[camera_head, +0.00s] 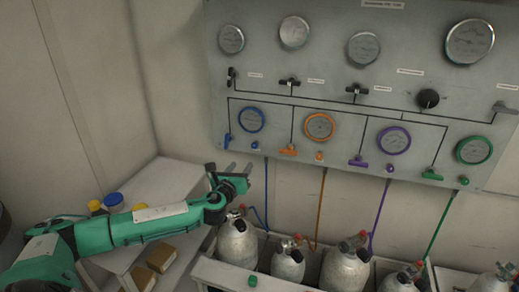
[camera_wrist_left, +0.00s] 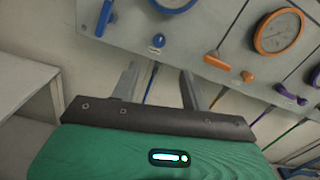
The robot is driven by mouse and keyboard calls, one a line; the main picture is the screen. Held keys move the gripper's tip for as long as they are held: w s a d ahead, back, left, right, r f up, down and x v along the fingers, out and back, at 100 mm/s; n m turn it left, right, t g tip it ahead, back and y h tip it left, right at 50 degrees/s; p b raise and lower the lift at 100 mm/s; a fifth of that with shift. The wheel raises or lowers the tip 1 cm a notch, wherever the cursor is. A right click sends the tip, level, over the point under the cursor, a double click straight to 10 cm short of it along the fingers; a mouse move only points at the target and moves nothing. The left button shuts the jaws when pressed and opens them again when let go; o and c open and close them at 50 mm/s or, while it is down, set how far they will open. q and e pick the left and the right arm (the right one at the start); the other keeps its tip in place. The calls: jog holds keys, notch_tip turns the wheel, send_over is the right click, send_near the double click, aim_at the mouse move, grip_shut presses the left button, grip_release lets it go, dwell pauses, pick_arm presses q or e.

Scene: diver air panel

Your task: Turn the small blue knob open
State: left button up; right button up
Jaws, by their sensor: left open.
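The small blue knob (camera_head: 255,145) sits low on the grey panel, below the blue-rimmed gauge (camera_head: 251,119) and right of a blue lever handle (camera_head: 228,140). In the left wrist view the small blue knob (camera_wrist_left: 158,40) shows just beyond the fingertips, roughly midway between them. My left gripper (camera_head: 238,168) is open and empty, with its fingers pointing up toward the panel, a little below and left of the knob. It appears apart from the knob; the exact gap is hard to judge. My right gripper is not in view.
Orange (camera_head: 319,155), purple (camera_head: 390,168) and green (camera_head: 464,181) knobs line the panel's lower edge to the right. Coloured hoses hang down to gas cylinders (camera_head: 238,245) below. A pale bench (camera_head: 165,185) with jars and boxes stands at left.

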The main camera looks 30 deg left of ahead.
aim_at(254, 147)
pick_arm(q)
jog(key=p+x, duration=0.2)
jog(key=x, duration=0.9)
jog(key=shift+w+r+p, duration=0.1)
jog(key=shift+w+p, duration=0.15)
jog(key=shift+p, duration=0.05)
jog(key=shift+x, duration=1)
jog(key=c, duration=1)
